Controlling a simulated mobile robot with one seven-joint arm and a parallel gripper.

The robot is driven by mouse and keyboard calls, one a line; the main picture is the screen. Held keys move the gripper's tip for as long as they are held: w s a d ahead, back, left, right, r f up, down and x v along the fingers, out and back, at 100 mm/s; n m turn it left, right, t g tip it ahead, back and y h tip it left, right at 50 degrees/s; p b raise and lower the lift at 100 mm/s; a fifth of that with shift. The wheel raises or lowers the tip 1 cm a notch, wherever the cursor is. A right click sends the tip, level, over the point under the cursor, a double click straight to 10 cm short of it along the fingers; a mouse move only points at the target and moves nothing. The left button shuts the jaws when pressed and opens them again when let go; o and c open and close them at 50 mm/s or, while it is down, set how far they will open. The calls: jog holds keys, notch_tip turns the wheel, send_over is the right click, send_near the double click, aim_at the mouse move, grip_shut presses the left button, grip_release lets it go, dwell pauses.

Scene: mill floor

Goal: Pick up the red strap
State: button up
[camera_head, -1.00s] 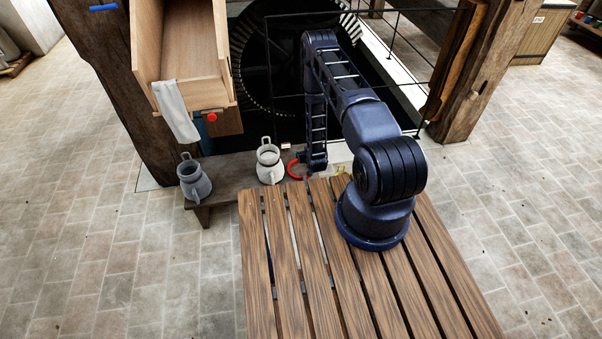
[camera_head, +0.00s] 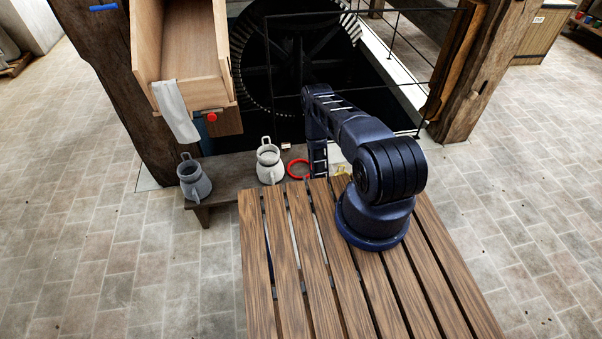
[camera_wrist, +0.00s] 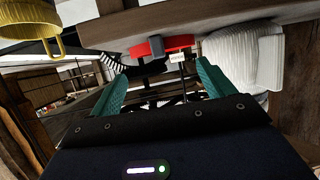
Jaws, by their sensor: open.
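The red strap (camera_head: 299,169) shows in the head view as a ring on the low dark bench, between the pale jug and my forearm. The wrist view looks upside down. There the red strap (camera_wrist: 180,42), with a grey block at its middle, lies against the bench beyond my fingertips. My gripper (camera_wrist: 162,70) is open, its two teal fingers apart, with nothing seen held between them. The strap appears in line with the gap and apart from the fingers. In the head view my gripper is hidden behind my forearm and the slatted table.
A pale jug (camera_head: 269,163) stands on the bench (camera_head: 232,172) beside the strap, and a grey jug (camera_head: 194,181) at the left. A yellow vessel (camera_wrist: 45,18) shows in the wrist view. A wooden chute (camera_head: 190,45) with a white cloth hangs above.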

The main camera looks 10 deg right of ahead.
jog(key=shift+x, duration=3.9)
jog(key=c, duration=0.9)
jog(key=shift+c, duration=0.7)
